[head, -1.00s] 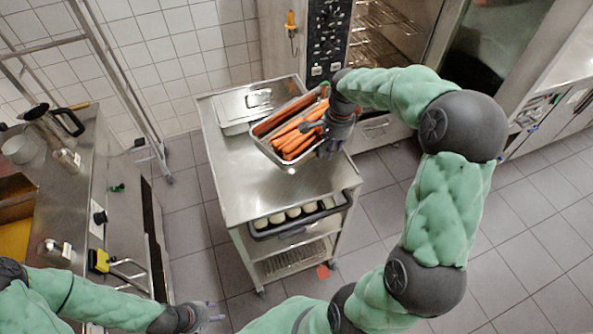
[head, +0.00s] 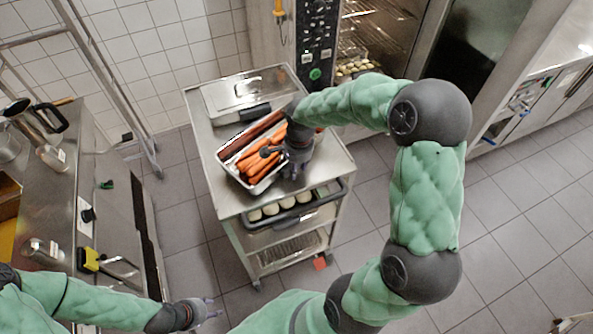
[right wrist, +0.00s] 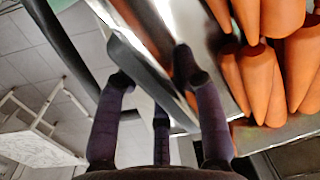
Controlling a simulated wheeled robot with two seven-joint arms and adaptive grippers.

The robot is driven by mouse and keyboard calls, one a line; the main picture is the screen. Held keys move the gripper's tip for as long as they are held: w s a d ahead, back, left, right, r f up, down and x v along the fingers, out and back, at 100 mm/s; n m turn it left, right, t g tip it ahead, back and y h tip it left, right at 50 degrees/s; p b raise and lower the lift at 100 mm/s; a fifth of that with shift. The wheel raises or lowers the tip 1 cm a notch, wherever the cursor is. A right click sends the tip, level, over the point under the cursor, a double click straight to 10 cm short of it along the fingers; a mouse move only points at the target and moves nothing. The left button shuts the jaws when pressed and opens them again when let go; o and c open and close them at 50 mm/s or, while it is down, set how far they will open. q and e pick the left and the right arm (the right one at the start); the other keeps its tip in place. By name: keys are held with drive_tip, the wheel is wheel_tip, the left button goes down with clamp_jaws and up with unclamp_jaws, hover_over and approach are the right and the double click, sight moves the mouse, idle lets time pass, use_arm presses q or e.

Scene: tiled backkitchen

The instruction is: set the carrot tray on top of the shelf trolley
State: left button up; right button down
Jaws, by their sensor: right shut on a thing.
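The carrot tray (head: 234,174) is a shallow metal tray of orange carrots, with a darker reddish row along its far side. It lies over the middle of the steel top of the shelf trolley (head: 330,168), in front of a lidded pan. It looks level and close to the top; whether it touches cannot be told. My right gripper (head: 290,160) is shut on the tray's right side. In the right wrist view the carrots (right wrist: 265,75) lie just beyond its dark fingers (right wrist: 160,100). My left gripper (head: 212,308) is empty, its fingers apart, low in the head view.
The lidded steel pan (head: 225,97) stands at the back of the trolley top. A dark-rimmed tray of pale round items (head: 255,215) sits on the level below. A counter (head: 50,210) is at left, an open oven (head: 375,45) behind. The trolley top's front strip is clear.

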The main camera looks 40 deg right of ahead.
drive_tip(key=shift+w+d+f, duration=0.1)
drive_tip(key=shift+d+f, duration=0.05)
drive_tip(key=shift+f, duration=0.85)
drive_tip(key=c, duration=1.2)
unclamp_jaws()
drive_tip(key=shift+f+b, duration=0.25)
drive_tip(key=shift+b, duration=0.05)
drive_tip(key=o, duration=0.4)
drive_tip(key=shift+r, duration=0.1)
drive_tip(key=shift+r, duration=0.15)
drive_tip(key=r+p, duration=0.1)
drive_tip(key=r, duration=0.3)
drive_tip(key=s+r+p, duration=0.1)
drive_tip(key=r, duration=0.3)
drive_tip(key=r+p, duration=0.1)
drive_tip(key=r, duration=0.3)
drive_tip(key=shift+s, duration=0.15)
